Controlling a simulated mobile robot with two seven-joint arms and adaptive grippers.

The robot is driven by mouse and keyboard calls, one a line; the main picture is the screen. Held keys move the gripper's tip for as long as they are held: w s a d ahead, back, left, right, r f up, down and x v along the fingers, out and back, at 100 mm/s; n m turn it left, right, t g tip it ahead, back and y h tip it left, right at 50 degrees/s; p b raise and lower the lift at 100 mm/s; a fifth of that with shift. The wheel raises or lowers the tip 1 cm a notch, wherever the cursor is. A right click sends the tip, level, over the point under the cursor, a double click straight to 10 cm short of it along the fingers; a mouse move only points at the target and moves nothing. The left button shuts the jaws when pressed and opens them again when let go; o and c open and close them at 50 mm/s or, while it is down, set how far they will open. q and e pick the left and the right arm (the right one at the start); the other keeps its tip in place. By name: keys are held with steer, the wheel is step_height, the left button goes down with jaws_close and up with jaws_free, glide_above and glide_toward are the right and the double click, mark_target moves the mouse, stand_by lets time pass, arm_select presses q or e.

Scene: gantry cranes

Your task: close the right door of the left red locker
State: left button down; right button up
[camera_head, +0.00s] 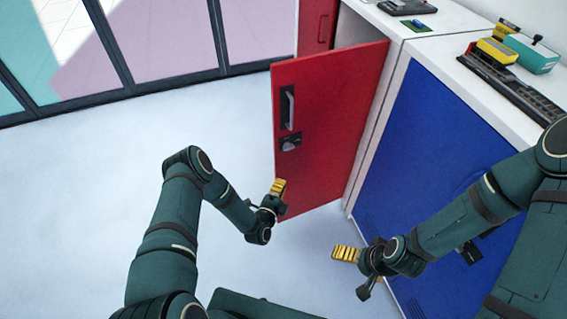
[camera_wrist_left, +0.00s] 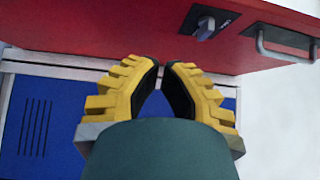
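The right door (camera_head: 325,125) of the left red locker stands open, swung out from the white locker body (camera_head: 372,130). Its handle (camera_head: 289,106) and dark latch (camera_head: 291,142) face left. My left gripper (camera_head: 279,187) is at the lower left edge of the door, in front of it. In the left wrist view the red door (camera_wrist_left: 140,30) spans the top, with the latch (camera_wrist_left: 205,24) and handle (camera_wrist_left: 285,45) at upper right. The yellow fingers of my left gripper (camera_wrist_left: 163,72) are near the door with nothing between them. Their tips are close together with a small gap. My right gripper (camera_head: 345,254) is low, before the blue locker.
A blue locker (camera_head: 425,150) with a closed door stands right of the red one. Tools and a black keyboard-like item (camera_head: 510,88) lie on the white tops. A glass wall (camera_head: 150,45) is behind. The pale floor (camera_head: 90,185) at left is clear.

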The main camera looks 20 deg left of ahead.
arm_select(q)
steer(key=b, duration=0.2)
glide_toward(286, 156)
steer(key=w+d, duration=0.3)
steer(key=shift+w+a+b, duration=0.2)
steer(key=shift+w+a, duration=0.3)
steer(key=shift+w, duration=0.4)
steer(key=shift+w+a+b, duration=0.15)
steer(key=shift+w+a, duration=0.35)
steer(key=shift+w, duration=0.4)
steer(key=shift+a, duration=0.15)
